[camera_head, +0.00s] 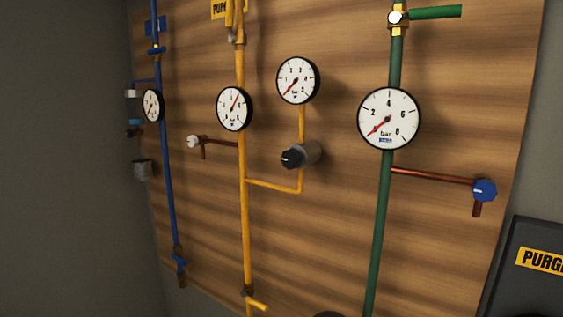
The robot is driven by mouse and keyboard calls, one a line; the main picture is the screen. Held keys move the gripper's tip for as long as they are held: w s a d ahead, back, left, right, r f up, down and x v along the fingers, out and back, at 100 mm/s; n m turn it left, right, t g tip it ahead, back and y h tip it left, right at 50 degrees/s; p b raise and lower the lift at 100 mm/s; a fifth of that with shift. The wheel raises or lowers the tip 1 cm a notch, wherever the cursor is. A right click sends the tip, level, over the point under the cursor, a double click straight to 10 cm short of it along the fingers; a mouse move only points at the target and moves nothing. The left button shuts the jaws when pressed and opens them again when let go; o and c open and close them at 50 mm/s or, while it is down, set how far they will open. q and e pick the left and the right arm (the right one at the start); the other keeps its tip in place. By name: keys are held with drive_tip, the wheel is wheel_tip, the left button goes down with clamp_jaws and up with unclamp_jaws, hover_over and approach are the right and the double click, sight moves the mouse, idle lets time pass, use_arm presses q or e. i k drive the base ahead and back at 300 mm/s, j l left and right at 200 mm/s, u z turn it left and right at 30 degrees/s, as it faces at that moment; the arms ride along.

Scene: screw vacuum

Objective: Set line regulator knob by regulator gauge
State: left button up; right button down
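The regulator knob (293,157) is black with a white mark, on a grey round body (308,152) at the middle of the wooden panel. It sits on a yellow branch pipe (300,184). The gauge above it (297,80) is round and white with a black rim; its red needle points to the lower left, near the low end of the scale. A second gauge (234,109) on the main yellow pipe has its red needle pointing up and slightly right. Neither of my grippers shows in the head view.
A green pipe (377,230) carries a larger gauge (389,118) and a green lever valve (434,12). A blue knob (484,190) stands out at right, a white knob (193,142) at left. A blue pipe (170,190) has a gauge (152,105). A dark box (532,285) labelled PURGE stands lower right.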

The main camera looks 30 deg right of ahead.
sight(291, 158)
drive_tip(key=z, duration=1.05)
